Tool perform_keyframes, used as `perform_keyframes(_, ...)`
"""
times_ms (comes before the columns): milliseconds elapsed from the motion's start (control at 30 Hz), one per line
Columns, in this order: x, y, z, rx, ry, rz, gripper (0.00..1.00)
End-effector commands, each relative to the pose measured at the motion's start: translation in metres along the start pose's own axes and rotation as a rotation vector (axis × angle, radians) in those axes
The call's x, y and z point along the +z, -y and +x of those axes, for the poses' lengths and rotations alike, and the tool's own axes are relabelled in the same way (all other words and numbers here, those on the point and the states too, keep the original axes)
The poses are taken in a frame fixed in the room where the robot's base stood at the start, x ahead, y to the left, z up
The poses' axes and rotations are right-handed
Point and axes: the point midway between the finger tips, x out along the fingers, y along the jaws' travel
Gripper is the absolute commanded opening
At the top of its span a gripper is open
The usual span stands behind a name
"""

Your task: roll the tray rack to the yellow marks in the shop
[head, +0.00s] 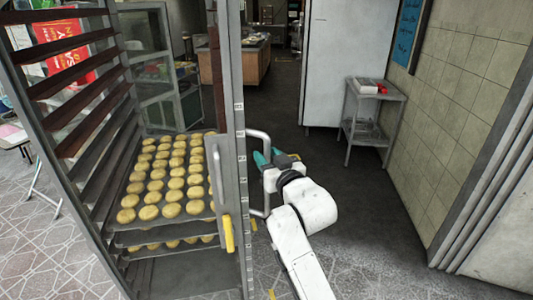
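The tray rack (239,180) stands tall and close on the left in the head view. It has a grey metal frame with dark slanted runners. A tray of round golden buns (170,178) sits low in it, with another tray just below. A pale bar handle (267,200) stands out from its right upright. My gripper (264,158), with teal fingers, is at the upper part of this handle. I cannot tell whether the fingers are closed on it. Small yellow marks (271,294) show on the floor by the rack's right side, another (253,225) behind the handle.
A grey side table (375,112) stands against the tiled wall (455,110) on the right. A tall white cabinet (345,60) stands behind it. A glass display case (165,85) and wooden counter (240,65) are further back. The dark floor (310,165) between is clear.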

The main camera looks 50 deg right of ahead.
Motion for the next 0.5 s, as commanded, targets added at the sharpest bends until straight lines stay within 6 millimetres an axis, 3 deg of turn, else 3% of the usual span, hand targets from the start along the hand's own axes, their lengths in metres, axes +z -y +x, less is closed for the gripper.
perform_keyframes(400, 0.0004, 0.0001, 0.01, 0.0, 0.0, 0.0, 0.4)
perform_keyframes(500, 0.0004, 0.0002, 0.0099, 0.0, 0.001, 0.0, 0.32)
